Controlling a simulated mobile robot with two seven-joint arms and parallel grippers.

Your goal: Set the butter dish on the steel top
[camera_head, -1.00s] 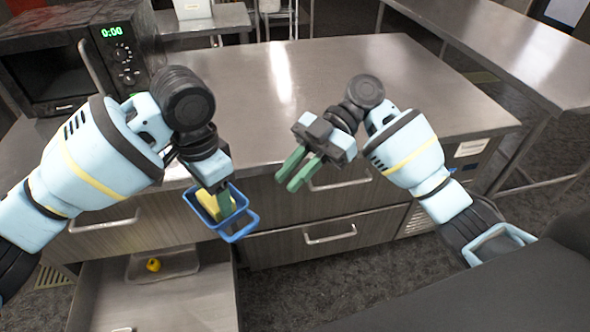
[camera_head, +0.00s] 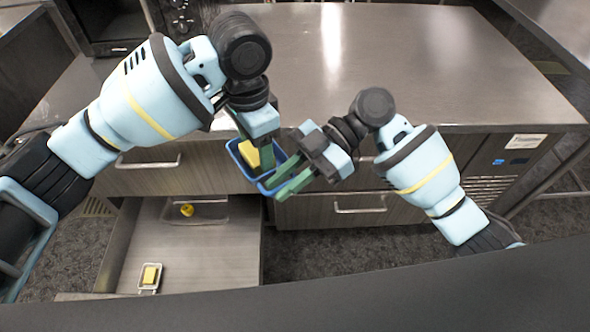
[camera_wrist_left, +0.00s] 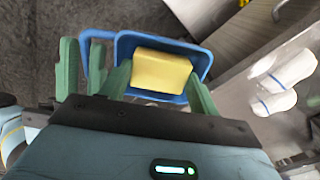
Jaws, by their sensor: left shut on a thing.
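The blue butter dish (camera_head: 239,163) holds a yellow block of butter (camera_head: 250,154). It hangs in front of the counter's drawer fronts, below the edge of the steel top (camera_head: 400,75). My left gripper (camera_head: 266,160) is shut on the dish; in the left wrist view its green fingers are at the dish (camera_wrist_left: 172,43), one on either side of the butter. My right gripper (camera_head: 284,186) is at the dish's right side in the head view, its two green fingers apart, close to the loop handle (camera_wrist_left: 97,36). I cannot tell whether they touch it.
An open drawer (camera_head: 205,262) below holds a yellow item (camera_head: 187,210) in a clear tray and a small dish with a yellow block (camera_head: 150,275). A microwave (camera_head: 105,25) stands at the back left. The steel top's middle and right are clear.

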